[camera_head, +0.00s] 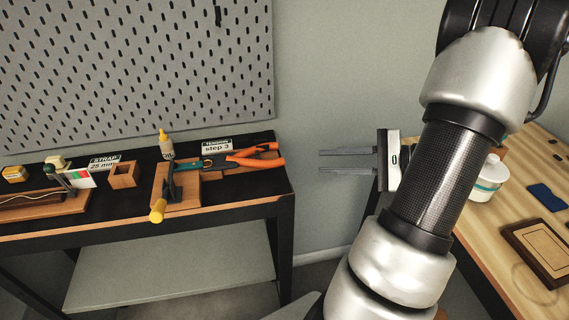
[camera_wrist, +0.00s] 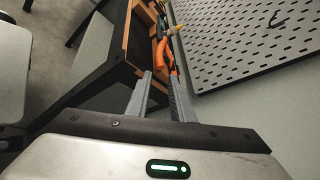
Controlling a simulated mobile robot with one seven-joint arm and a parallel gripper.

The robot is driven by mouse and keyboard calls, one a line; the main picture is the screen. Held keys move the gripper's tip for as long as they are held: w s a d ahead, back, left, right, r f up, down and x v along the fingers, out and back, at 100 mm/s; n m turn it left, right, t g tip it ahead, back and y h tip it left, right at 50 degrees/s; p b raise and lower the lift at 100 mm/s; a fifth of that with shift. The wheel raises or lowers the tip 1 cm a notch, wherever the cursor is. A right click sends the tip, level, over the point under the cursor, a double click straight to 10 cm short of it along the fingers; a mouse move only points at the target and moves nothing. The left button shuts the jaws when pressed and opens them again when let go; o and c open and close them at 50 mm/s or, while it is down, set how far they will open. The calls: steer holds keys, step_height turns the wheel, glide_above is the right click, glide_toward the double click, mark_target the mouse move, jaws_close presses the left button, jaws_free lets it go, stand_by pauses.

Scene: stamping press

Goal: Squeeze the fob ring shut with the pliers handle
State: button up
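The pliers have orange handles (camera_head: 262,160) and lie on a wooden block near the right end of the black bench. One handle points right towards my gripper. In the wrist view an orange handle (camera_wrist: 161,56) shows beyond my fingertips. My gripper (camera_head: 321,161) is open and empty, in the air to the right of the bench, with its two fingers pointing left. It also shows in the wrist view (camera_wrist: 160,72), with a gap between the fingers. The fob ring is too small or hidden to make out; the pliers' jaw end is crowded by the fixture.
A yellow-tipped lever (camera_head: 157,211) stands at the fixture's front, and a glue bottle (camera_head: 166,145) behind it. A "step 3" sign (camera_head: 217,146) stands behind the pliers. A pegboard (camera_head: 130,65) rises behind the bench. A wooden table (camera_head: 500,215) is at right.

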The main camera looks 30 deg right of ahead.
mark_target(284, 162)
steer(key=b+x, duration=0.1)
steer(key=x, duration=1.1)
steer(key=shift+c, duration=0.3)
jaws_close()
